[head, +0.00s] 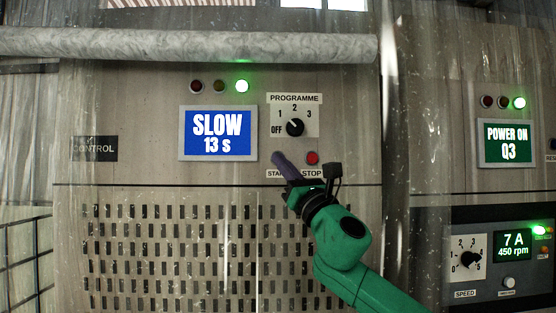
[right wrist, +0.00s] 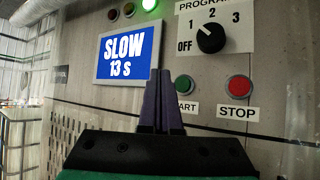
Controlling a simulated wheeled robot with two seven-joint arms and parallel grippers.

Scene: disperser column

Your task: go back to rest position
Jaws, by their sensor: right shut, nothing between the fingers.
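My right gripper (head: 278,158) is in front of the control panel in the head view, its purple fingers shut and empty. In the right wrist view the shut fingers (right wrist: 162,90) point at the panel just left of the green START button (right wrist: 186,87). In the head view the fingers hide that button; I cannot tell whether they touch it. The red STOP button (head: 312,158) is right of the fingers. The blue display (head: 218,133) reads SLOW 13 s, and the green lamp above it is lit. The PROGRAMME knob (head: 295,127) sits above the buttons. My left gripper is not in view.
A thick grey pipe (head: 190,45) runs across above the panel. A perforated vent (head: 170,250) lies below it. At right, another panel shows POWER ON Q3 (head: 508,142), above a speed unit (head: 515,246). A wire mesh (head: 30,262) stands at far left.

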